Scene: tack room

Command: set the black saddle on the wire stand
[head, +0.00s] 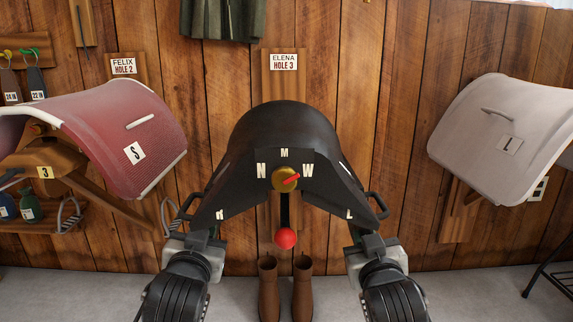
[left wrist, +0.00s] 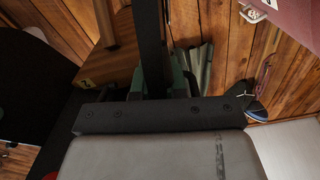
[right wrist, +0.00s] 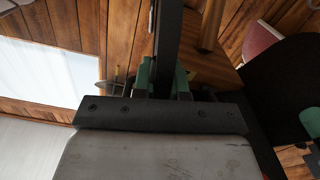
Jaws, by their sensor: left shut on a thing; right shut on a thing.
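The black saddle (head: 285,125) is in the middle of the head view, with white letters, a brass dial with a red pointer and a red ball hanging below. My left gripper (head: 204,236) is shut on its left side handle, a dark bar between green fingers (left wrist: 167,84) in the left wrist view. My right gripper (head: 368,236) is shut on its right side handle, likewise in the right wrist view (right wrist: 164,82). Whether the saddle touches its wooden support is hidden. A thin black metal frame (head: 547,276) at the right edge may be the wire stand; it is cut off.
A red saddle (head: 120,125) sits on a wooden rack at left, and a pale saddle (head: 500,150) on one at right. Brown boots (head: 269,290) stand on the floor below the black saddle. The wooden wall (head: 360,80) is close behind. Grey floor (head: 460,295) is clear at lower right.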

